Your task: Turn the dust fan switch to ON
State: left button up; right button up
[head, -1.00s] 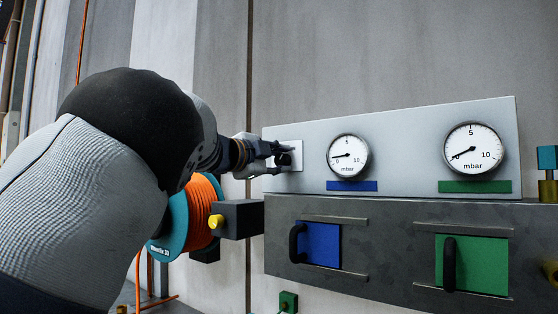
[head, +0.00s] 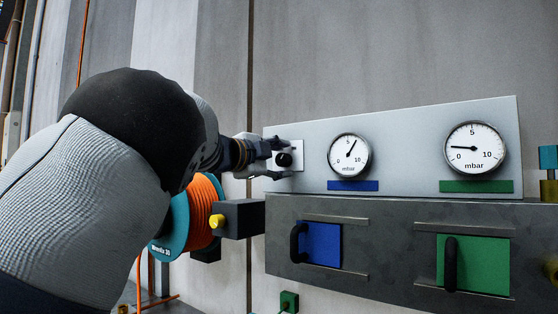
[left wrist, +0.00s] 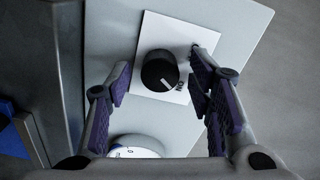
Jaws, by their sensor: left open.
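The dust fan switch is a round black knob (head: 284,159) on a white plate (head: 297,157) at the left end of the grey panel. In the left wrist view the knob (left wrist: 160,70) carries a white line on the side facing the printed ON label (left wrist: 180,86). My left gripper (head: 277,158) is open at the switch, one finger above and one below the knob. In the left wrist view its fingers (left wrist: 160,84) stand apart on either side of the knob, with gaps between. My right gripper is not in view.
The panel holds two mbar gauges, one over a blue label (head: 352,186) and one over a green label (head: 475,186). Below are a blue hatch (head: 322,244) and a green hatch (head: 480,266) with black handles. An orange hose reel (head: 203,210) hangs beneath my left arm.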

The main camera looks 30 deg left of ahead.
pick_arm(q)
jog(key=s, duration=1.2)
jog(key=shift+a, duration=0.45)
